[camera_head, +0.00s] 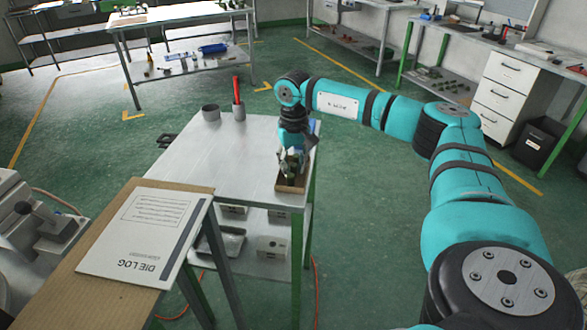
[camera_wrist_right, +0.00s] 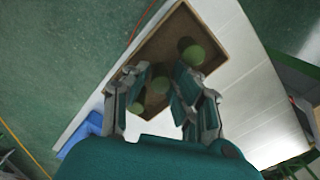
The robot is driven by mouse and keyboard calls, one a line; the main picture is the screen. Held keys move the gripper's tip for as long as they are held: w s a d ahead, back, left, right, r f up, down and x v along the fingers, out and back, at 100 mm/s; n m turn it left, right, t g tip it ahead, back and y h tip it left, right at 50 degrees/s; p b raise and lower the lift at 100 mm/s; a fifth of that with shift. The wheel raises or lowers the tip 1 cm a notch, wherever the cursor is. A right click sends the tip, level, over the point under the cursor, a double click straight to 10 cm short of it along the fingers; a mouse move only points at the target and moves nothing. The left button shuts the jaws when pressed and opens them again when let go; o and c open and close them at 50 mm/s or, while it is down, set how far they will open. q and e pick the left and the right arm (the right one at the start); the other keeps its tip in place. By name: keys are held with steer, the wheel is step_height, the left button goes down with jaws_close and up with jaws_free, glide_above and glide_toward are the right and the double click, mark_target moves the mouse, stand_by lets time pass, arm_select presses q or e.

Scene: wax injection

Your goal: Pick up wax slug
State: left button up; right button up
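The wax slugs are small green rounded pieces in a shallow brown tray (camera_head: 283,188) at the right front corner of the metal table. In the right wrist view, one slug (camera_wrist_right: 193,55) lies toward the far end of the tray (camera_wrist_right: 205,22). A second slug (camera_wrist_right: 160,84) shows between the fingers and a third (camera_wrist_right: 136,107) beside the left finger. My right gripper (camera_head: 291,168) points down over the tray. In the wrist view its fingers (camera_wrist_right: 158,88) are apart, with a gap on both sides of the middle slug. My left gripper is not in view.
A grey cup (camera_head: 210,113) and a holder with a red tool (camera_head: 237,90) stand at the table's back. A DIE LOG sheet (camera_head: 150,232) lies on a brown board at the front left. The table's middle (camera_head: 225,165) is clear.

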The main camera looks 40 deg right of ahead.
jaws_close()
